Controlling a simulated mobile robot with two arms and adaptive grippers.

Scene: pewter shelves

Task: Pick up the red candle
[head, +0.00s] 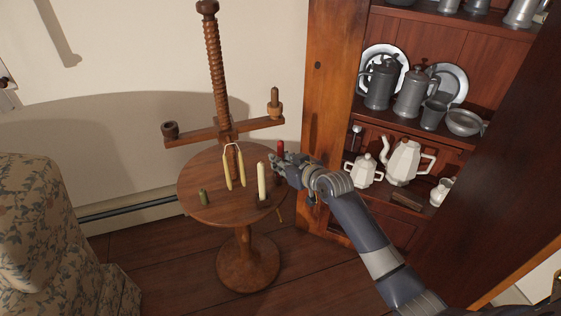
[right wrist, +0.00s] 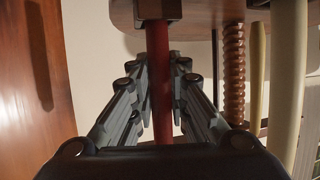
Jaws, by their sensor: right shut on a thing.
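The red candle (head: 280,147) stands upright at the right edge of the round wooden table, mostly hidden behind my right gripper (head: 279,166). In the right wrist view the red candle (right wrist: 160,75) runs between the two fingers of my right gripper (right wrist: 161,85), with a dark holder at one end by the tabletop. The right gripper is shut on the candle. I cannot tell whether it is clear of the table. My left gripper is not in view.
The round table (head: 220,212) also bears a cream candle (head: 262,181), hanging yellowish candles (head: 241,167) and a short green candle (head: 203,197). A wooden screw post (head: 214,70) rises behind. The cabinet (head: 333,90) with pewter and white pots (head: 405,158) stands close at right.

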